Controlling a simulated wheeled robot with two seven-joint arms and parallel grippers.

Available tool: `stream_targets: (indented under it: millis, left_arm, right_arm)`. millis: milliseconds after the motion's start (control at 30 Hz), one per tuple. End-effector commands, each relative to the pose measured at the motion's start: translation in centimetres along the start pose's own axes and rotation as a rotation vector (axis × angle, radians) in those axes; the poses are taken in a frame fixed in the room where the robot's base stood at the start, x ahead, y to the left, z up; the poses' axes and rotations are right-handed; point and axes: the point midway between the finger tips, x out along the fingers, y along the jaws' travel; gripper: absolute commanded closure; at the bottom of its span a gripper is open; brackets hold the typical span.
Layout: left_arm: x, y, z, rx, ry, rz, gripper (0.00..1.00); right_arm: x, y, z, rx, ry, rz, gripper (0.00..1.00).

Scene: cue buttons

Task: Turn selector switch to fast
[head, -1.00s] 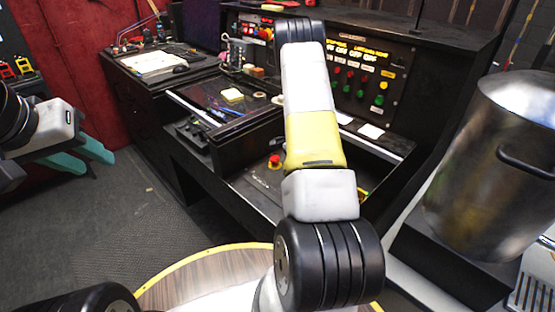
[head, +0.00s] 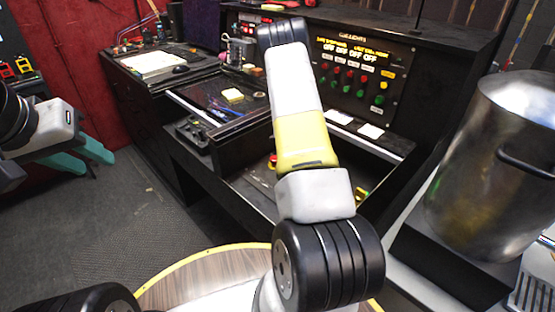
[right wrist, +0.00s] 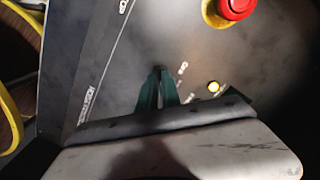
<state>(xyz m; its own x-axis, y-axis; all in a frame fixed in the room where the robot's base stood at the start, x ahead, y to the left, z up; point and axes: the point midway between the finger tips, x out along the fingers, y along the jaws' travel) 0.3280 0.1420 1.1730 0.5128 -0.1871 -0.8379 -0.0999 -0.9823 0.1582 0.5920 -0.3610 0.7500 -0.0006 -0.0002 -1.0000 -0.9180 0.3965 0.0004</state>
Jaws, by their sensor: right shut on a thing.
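My right gripper (right wrist: 157,88) has dark green fingers close together, pointing down at a grey panel (right wrist: 115,75) in the right wrist view. It is shut on a small dark knob, apparently the selector switch, mostly hidden between the fingertips. White lettering is printed beside it, too blurred to read surely. In the head view my right arm hides this gripper and the switch. My left gripper (head: 88,156), with teal fingers apart, is open and empty at the left, away from the desk.
The cue-light panel (head: 358,75) with several coloured buttons stands behind. A large metal pot (head: 490,170) stands at the right.

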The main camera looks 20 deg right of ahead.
Motion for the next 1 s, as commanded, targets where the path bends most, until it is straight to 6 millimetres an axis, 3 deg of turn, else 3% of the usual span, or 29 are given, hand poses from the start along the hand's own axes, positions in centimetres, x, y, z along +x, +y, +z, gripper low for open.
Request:
stream_targets:
  millis: [267,300,400,767,1000]
  left_arm:
    - [0.0,0.0,0.0,0.000,0.000,0.000,0.64]
    - [0.0,0.0,0.0,0.000,0.000,0.000,0.64]
    - [0.0,0.0,0.0,0.000,0.000,0.000,0.64]
    - [0.0,0.0,0.0,0.000,0.000,0.000,0.64]
    - [0.0,0.0,0.0,0.000,0.000,0.000,0.64]
  right_arm:
    - [0.0,-0.1,0.1,0.002,-0.002,-0.001,1.00]
    - [0.0,-0.1,0.1,0.002,-0.002,-0.001,0.86]
    - [0.0,-0.1,0.1,0.001,-0.002,-0.001,0.70]
    - [-0.5,-0.1,0.1,0.000,-0.001,-0.001,0.70]
    - [-4.2,-0.2,0.1,-0.001,-0.001,-0.005,0.70]
